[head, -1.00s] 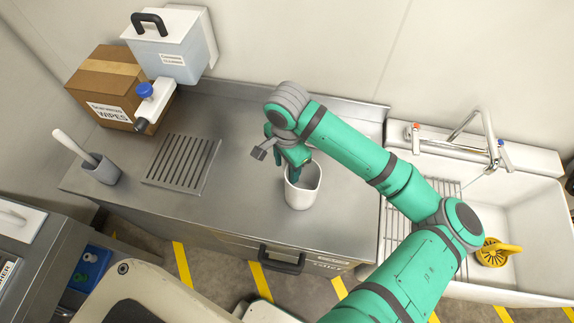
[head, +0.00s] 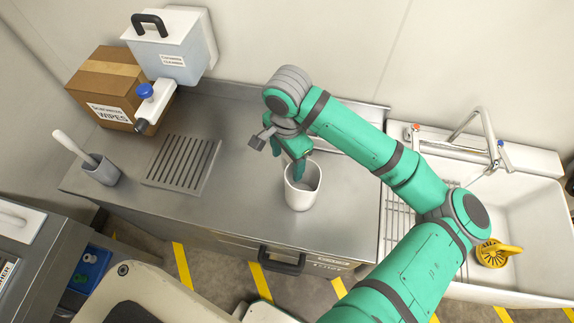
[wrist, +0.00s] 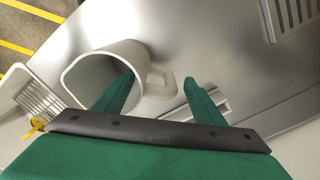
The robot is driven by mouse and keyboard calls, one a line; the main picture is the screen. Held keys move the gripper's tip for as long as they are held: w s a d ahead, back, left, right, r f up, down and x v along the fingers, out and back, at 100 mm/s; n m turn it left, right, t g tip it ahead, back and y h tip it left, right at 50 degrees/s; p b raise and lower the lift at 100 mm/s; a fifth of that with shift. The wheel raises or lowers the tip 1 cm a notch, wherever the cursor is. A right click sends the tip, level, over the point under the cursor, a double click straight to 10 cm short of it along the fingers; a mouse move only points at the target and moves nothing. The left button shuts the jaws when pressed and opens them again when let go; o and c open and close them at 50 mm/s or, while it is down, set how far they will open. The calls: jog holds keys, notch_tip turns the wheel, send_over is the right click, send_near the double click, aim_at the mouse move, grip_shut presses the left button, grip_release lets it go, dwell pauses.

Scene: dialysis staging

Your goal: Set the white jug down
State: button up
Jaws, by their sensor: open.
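The white jug (head: 301,190) stands upright on the steel counter (head: 240,170), near its front edge and right of the slotted drain grate. In the wrist view the jug (wrist: 92,72) shows its open mouth and its handle (wrist: 162,82). My gripper (head: 288,167) is above and just behind the jug in the head view. In the wrist view its two green fingers (wrist: 160,88) are spread apart, with the handle side of the jug beyond them. The fingers hold nothing; whether one still touches the jug I cannot tell.
The slotted grate (head: 182,164) lies left of the jug. Further left are a grey holder with a brush (head: 101,170), a wipes carton (head: 112,85) and a cleaner tank (head: 178,50). A sink (head: 535,225) with a yellow item (head: 495,253) is at right.

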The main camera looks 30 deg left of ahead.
notch_tip(320, 180, up, 8)
jog(key=shift+r, duration=0.1)
jog(key=shift+w, duration=0.1)
dwell(0.6)
